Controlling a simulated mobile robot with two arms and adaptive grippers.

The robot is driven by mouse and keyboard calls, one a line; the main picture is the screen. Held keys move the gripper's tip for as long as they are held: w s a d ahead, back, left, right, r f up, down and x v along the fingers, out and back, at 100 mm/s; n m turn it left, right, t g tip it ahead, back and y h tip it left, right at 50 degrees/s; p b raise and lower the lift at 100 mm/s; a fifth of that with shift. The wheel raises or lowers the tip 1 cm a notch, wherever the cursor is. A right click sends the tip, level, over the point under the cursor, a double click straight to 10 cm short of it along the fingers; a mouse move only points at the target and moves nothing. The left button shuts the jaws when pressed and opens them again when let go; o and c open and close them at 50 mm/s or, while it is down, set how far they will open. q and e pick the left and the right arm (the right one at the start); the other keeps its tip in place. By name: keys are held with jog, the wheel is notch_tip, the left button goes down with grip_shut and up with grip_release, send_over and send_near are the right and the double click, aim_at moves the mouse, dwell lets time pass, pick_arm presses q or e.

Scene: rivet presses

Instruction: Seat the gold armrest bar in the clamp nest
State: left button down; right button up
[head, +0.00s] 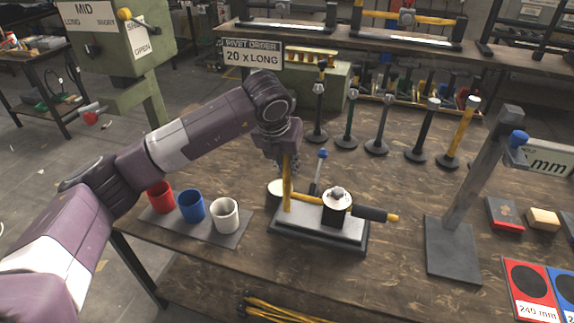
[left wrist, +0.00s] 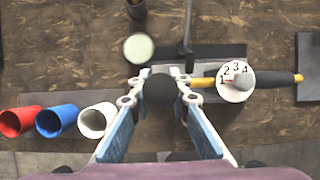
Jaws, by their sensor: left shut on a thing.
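My left gripper (head: 287,157) is above the left end of a small grey fixture (head: 318,238) on the bench. It is shut on an upright gold bar (head: 288,190), whose lower end reaches down to the fixture; I cannot tell if it is fully seated. In the left wrist view, a dark round end (left wrist: 160,90) shows between the fingertips (left wrist: 160,78). A blue-tipped lever (head: 322,155) stands behind. My right gripper is not in view.
Red (head: 160,197), blue (head: 191,206) and white (head: 225,215) cups stand on a mat at left. Several upright posts (head: 377,135) stand behind. A grey stand (head: 453,250) with a tall column is at right. Bare bench lies between the fixture and that stand.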

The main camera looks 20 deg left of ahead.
pick_arm(q)
jog(key=shift+r+b, duration=0.1)
jog(key=shift+b, duration=0.7)
dwell(1.6)
jog(key=shift+f+b, duration=0.95)
jog(key=shift+f, duration=0.15)
jog(key=c, duration=1.7)
grip_release()
jog(key=shift+c, duration=0.2)
jog(key=shift+s, duration=0.1)
jog(key=shift+f, duration=0.1)
jog(key=v, duration=1.2)
